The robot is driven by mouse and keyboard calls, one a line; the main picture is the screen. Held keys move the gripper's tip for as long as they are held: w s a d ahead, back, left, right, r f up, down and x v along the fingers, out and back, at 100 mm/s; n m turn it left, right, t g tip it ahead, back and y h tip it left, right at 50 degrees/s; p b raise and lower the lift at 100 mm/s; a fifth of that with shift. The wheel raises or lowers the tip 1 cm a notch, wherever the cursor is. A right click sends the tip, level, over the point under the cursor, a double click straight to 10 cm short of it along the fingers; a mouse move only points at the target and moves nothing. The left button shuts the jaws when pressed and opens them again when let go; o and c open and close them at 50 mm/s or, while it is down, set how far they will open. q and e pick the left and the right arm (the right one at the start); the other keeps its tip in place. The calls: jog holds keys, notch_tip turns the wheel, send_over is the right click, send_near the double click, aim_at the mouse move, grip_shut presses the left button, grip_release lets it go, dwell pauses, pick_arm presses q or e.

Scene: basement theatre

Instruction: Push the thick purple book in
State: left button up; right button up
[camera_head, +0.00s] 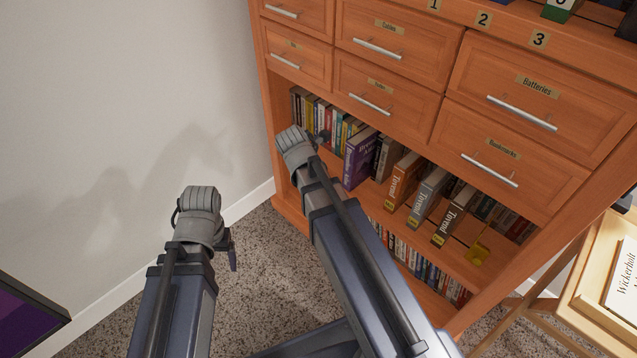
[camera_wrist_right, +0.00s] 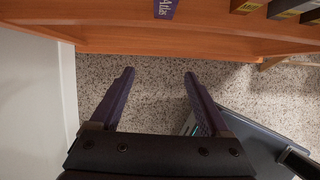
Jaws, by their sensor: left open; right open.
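The thick purple book (camera_head: 360,158) stands upright on the upper open shelf, its spine sticking out past the thinner books to its left. The lower end of its spine, with white lettering, shows at the top edge of the right wrist view (camera_wrist_right: 165,8). My right gripper (camera_wrist_right: 158,73) is open and empty in front of the shelf, apart from the book; in the head view its wrist mostly hides it. My left gripper (camera_head: 233,262) hangs over the carpet at the left, well away from the book, its fingers small and dark.
Several other thick books (camera_head: 403,180) also stick out to the right of the purple one. Thin books (camera_head: 325,115) fill the shelf's left end. Drawers with metal handles (camera_head: 370,105) sit above. A wall (camera_head: 120,110) is close on the left. A wooden stand (camera_head: 590,290) is at right.

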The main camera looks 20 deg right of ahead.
aim_at(348, 160)
jog(key=w+d, duration=0.1)
jog(key=d, duration=0.2)
jog(key=w+d, duration=0.1)
jog(key=d, duration=0.3)
jog(key=w+d, duration=0.2)
jog(key=d, duration=0.2)
jog(key=shift+w+d+f+b, duration=0.1)
jog(key=shift+d+f+b, duration=0.1)
jog(key=shift+f+b, duration=0.2)
jog(key=shift+d+f, duration=0.1)
jog(key=shift+f, duration=0.1)
jog(key=shift+c, duration=0.2)
grip_shut()
dwell(0.7)
